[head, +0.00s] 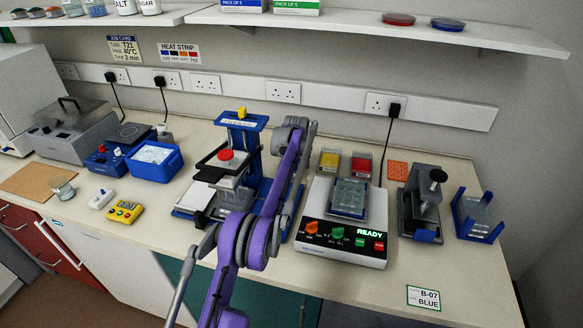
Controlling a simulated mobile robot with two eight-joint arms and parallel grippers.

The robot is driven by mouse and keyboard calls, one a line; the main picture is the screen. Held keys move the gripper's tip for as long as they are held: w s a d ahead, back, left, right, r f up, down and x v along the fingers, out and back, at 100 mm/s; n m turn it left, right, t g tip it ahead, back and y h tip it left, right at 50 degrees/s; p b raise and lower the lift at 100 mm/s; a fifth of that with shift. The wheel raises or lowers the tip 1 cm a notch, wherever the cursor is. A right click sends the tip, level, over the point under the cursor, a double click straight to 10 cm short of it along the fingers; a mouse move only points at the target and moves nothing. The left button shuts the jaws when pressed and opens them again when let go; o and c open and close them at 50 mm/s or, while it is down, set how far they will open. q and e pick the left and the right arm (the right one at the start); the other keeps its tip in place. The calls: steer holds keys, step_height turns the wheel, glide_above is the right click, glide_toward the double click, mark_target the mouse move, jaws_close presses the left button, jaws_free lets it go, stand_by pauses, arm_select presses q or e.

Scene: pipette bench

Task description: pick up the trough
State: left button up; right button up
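I cannot tell for certain which thing is the trough. Two small open-topped containers stand behind the control unit, one yellow (329,160) and one red (361,165). A blue tub (155,172) with pale contents stands at the left of the bench and is also trough-like. One of my arms, purple and grey, rises from the bottom edge left of the middle and reaches up past the blue-framed press. I cannot make out a gripper on it. My other arm is out of the picture.
A blue-framed press (242,122) with a red knob stands behind my arm. Right of it are a control unit (341,240) reading READY, a grey clamp device (424,200) and a blue rack (478,216). A yellow timer (124,212) lies left. The front right bench is mostly clear.

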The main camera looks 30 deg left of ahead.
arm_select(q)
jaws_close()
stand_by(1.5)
